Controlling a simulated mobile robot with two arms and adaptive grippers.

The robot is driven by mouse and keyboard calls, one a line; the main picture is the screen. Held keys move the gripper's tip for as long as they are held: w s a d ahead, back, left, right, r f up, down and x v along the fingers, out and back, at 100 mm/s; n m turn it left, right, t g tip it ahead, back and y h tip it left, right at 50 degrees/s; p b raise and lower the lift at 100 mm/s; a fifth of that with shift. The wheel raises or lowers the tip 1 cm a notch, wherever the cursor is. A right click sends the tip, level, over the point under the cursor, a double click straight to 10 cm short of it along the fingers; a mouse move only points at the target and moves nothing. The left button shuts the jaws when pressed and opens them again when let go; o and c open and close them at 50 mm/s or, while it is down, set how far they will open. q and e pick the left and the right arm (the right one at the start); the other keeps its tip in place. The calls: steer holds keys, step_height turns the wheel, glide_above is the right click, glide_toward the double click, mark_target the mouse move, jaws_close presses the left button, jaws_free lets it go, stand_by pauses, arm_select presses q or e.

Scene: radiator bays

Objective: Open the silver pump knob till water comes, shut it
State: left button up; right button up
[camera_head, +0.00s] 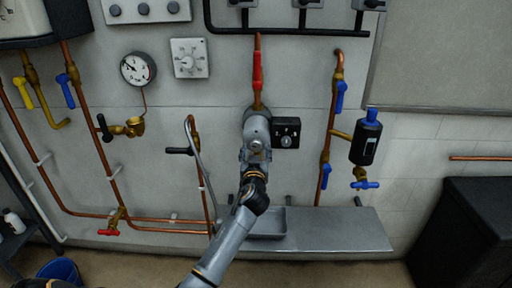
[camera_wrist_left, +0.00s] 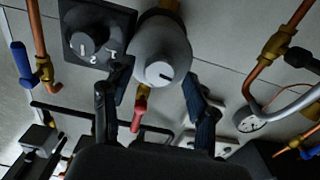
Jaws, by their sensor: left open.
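The grey silver pump (camera_head: 257,122) sits on the vertical copper pipe on the wall, below a red sleeve. My left gripper (camera_head: 256,160) is in front of the pump's lower part. In the wrist view the left gripper (camera_wrist_left: 157,92) is open, with one black finger on each side of the knob. Whether the fingers touch it I cannot tell. The gripper and arm hide part of the pump's underside and the pipe below. My right gripper is not in view.
A black box with a dial (camera_head: 286,133) is close beside the pump, also in the wrist view (camera_wrist_left: 97,37). A metal shelf (camera_head: 340,230) with a shallow basin (camera_head: 270,236) lies below. Copper pipes with blue valve handles (camera_head: 341,97) stand right; a black lever (camera_head: 179,151) projects left.

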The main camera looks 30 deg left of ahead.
arm_select(q)
steer(key=shift+x, duration=0.85)
steer(key=c, duration=1.2)
steer(key=shift+o, duration=0.2)
steer(key=shift+m, duration=0.4)
steer(key=m, duration=0.4)
steer(key=shift+m, duration=0.4)
steer(key=m+p, duration=0.1)
steer(key=m, duration=0.4)
steer(key=shift+m, duration=0.6)
steer(key=o, duration=1.2)
steer(key=shift+c, duration=0.2)
